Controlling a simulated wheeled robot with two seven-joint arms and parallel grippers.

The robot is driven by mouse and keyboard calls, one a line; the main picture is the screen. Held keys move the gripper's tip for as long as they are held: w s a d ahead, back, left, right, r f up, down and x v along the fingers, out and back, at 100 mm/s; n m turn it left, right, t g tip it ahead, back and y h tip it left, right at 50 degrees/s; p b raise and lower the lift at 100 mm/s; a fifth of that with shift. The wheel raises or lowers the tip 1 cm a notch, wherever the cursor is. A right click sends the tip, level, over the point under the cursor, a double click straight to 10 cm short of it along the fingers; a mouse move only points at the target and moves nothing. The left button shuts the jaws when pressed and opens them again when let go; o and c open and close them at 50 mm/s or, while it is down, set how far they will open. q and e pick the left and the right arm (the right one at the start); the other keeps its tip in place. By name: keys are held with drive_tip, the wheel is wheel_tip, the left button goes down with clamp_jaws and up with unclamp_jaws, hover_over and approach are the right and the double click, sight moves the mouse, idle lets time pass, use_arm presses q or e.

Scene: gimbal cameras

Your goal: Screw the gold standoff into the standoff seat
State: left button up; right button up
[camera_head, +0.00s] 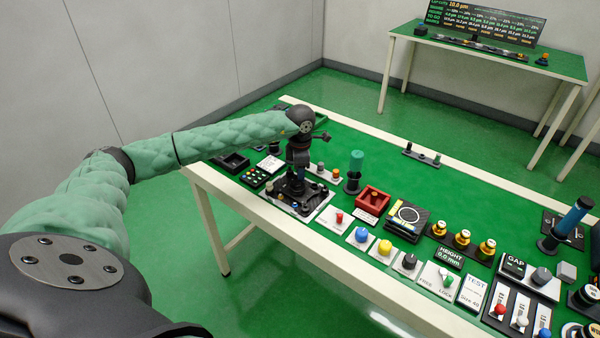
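My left gripper (297,186) points down over a dark fixture on a pale base plate (318,207) near the table's front left. Its fingers blend into the dark fixture, so I cannot tell whether they are open or shut, or hold anything. I cannot make out the gold standoff or the standoff seat for certain; the gripper and wrist cover part of this fixture. My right gripper is not in view.
A green-topped table (460,188) carries many small items. Close right of the fixture are a red-button plate (338,217), a red tray (373,199) and a teal-topped post (355,165). Gold knobs (462,239) stand farther right. The table's back middle is mostly clear.

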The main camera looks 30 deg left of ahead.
use_arm(q)
wheel_tip(320, 180, up, 8)
drive_tip(key=shift+f+b, duration=0.25)
drive_tip(key=shift+b, duration=0.6)
